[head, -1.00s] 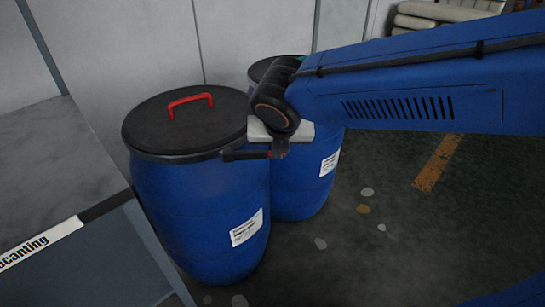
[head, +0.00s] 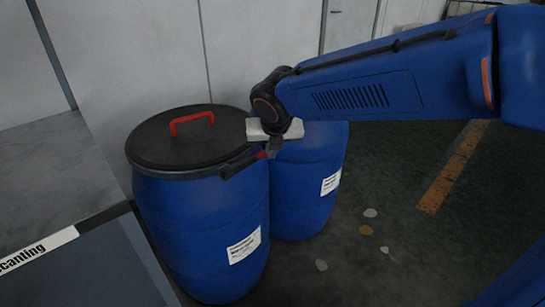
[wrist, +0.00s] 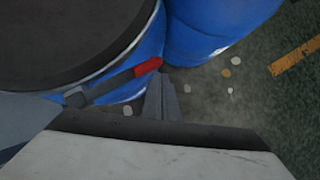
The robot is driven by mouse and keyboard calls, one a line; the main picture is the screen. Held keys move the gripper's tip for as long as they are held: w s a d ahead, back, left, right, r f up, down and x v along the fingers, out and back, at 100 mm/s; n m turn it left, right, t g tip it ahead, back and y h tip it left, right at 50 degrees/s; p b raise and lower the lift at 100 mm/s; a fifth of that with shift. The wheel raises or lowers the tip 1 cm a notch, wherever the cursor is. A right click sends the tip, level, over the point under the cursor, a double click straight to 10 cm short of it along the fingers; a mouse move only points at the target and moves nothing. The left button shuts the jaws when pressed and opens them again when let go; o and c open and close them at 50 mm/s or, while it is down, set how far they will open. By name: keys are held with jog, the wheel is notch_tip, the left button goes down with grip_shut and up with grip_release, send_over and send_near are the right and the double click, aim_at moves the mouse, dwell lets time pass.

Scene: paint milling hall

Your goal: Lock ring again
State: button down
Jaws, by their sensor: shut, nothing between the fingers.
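A blue drum (head: 200,225) stands upright with a black lid (head: 185,140) bearing a red handle. A dark lock ring (head: 165,173) runs around its rim. The ring's dark lever (head: 240,163) has a red end (wrist: 148,66); in the wrist view the lever (wrist: 110,84) angles outward, its red end standing off the rim. My gripper (head: 273,150) is shut and empty, pointing down just outside the red end. In the wrist view its fingertips (wrist: 160,88) are beside that end; I cannot tell whether they touch.
A second blue drum (head: 308,195) stands close behind on the right, partly hidden by my arm. A grey bench (head: 55,165) with a label stands at the left. A pale wall is behind. Dark floor (head: 420,255) is open at the right.

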jog(key=shift+w+a, duration=0.35)
jog(key=shift+w, duration=0.3)
